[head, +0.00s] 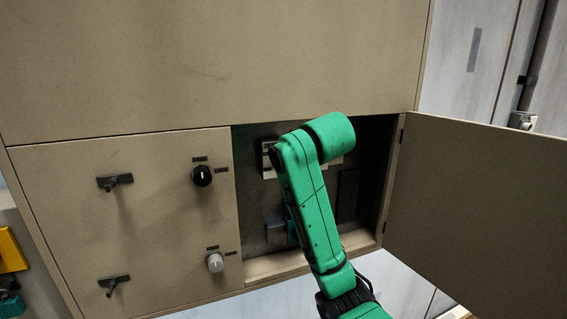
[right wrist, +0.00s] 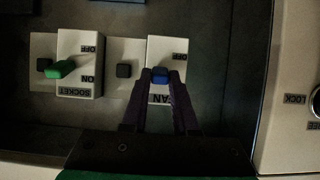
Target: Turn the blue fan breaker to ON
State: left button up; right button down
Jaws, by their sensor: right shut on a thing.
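The fan breaker (right wrist: 167,48) is a pale block with upside-down lettering in the right wrist view. OFF reads on its upper part; the FAN label is partly covered by my fingers. Its blue lever (right wrist: 160,75) sits between the fingertips of my right gripper (right wrist: 160,77), which is shut on it. I cannot tell exactly where the lever stands, and any ON mark is hidden. In the head view my green right arm reaches into the open cabinet bay and covers most of the breakers. My left gripper is not in view.
The socket breaker (right wrist: 88,85), with a green lever (right wrist: 61,70), is left of the fan breaker. A LOCK label (right wrist: 294,99) marks the right panel. The cabinet door (head: 475,205) stands open at right. A black knob (head: 202,176) and grey knob (head: 215,262) project from the left panel.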

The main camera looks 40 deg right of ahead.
jog(key=shift+w+g, duration=0.1)
jog(key=shift+g, duration=0.5)
jog(key=shift+y, duration=0.3)
jog(key=c, duration=0.7)
grip_release()
jog(key=shift+w, duration=0.1)
jog(key=shift+r, duration=0.1)
jog(key=v, duration=1.4)
jog(key=shift+a+r, duration=0.1)
jog(key=shift+r, duration=0.15)
